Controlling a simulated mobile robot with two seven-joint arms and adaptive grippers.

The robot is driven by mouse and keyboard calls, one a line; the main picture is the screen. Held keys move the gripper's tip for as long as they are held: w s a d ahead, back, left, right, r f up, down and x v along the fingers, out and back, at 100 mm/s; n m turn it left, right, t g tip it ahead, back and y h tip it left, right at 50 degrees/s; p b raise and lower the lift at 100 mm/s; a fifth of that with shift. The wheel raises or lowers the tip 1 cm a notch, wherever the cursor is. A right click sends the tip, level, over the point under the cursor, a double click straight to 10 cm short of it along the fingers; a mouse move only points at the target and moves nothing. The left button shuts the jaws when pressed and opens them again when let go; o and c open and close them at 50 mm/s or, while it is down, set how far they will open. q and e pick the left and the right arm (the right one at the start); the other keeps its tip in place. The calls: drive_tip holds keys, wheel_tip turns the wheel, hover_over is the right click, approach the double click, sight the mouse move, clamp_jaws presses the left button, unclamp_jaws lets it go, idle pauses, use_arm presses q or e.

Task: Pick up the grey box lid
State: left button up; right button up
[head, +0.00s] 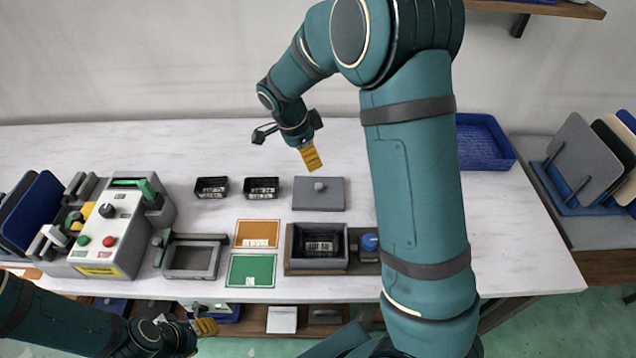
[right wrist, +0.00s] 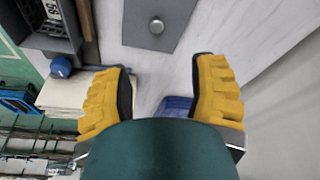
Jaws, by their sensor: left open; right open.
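The grey box lid (head: 306,202) is a flat grey plate with a small round knob. It lies on the white table behind the grey box (head: 318,266), which holds a black tray. The lid also shows at the top of the right wrist view (right wrist: 180,12). My right gripper (head: 311,158) is above the table, just behind the lid in the head view, apart from it. Its yellow fingers in the right wrist view (right wrist: 162,75) are spread with nothing between them. My left gripper (head: 206,328) is open and low at the table's front edge, away from the lid.
Two small black trays (head: 262,187) stand left of the lid. An orange card (head: 257,228) and a green card (head: 251,265) lie left of the grey box. A blue basket (head: 484,140) is at the back right. My right arm hides part of the table.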

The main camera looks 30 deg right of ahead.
sight(318, 185)
drive_tip(key=b+x, duration=0.1)
drive_tip(key=x, duration=0.7)
drive_tip(key=shift+s+a+f, duration=0.1)
drive_tip(key=shift+s+a, duration=0.05)
drive_tip(key=shift+s, duration=0.05)
drive_tip(key=shift+a+b+x, duration=0.15)
drive_tip(key=shift+b+x, duration=0.2)
drive_tip(key=shift+x, duration=0.95)
drive_tip(key=shift+a+b+x, duration=0.15)
drive_tip(key=shift+b+x, duration=0.15)
drive_tip(key=shift+x, duration=1)
drive_tip(key=shift+w, duration=0.1)
clamp_jaws()
